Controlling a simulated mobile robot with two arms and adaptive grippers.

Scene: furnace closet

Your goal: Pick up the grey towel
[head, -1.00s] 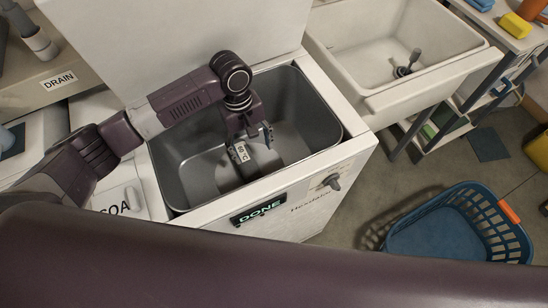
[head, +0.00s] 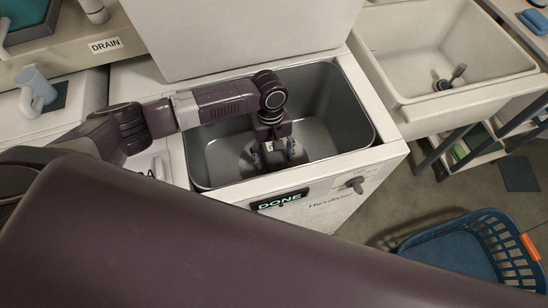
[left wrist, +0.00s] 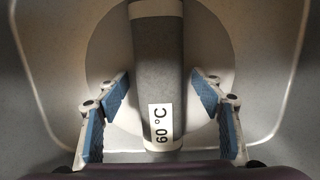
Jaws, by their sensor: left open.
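The grey towel (left wrist: 158,75) shows in the left wrist view as a grey roll with a white band near its top and a white "60 °C" label at its lower end. It lies over a pale round disc in the bottom of the washer tub (head: 330,90). My left gripper (head: 274,155) reaches down into the tub. In the left wrist view (left wrist: 160,82) its blue-padded fingers are open, one on each side of the towel, with gaps between. In the head view the gripper mostly hides the towel. My right gripper is not in view.
The tub walls surround the gripper. The washer's raised lid (head: 240,30) stands behind, and its front has a "DONE" display (head: 279,199) and a knob. A sink (head: 435,50) is at the right. A blue basket (head: 480,245) stands on the floor at lower right.

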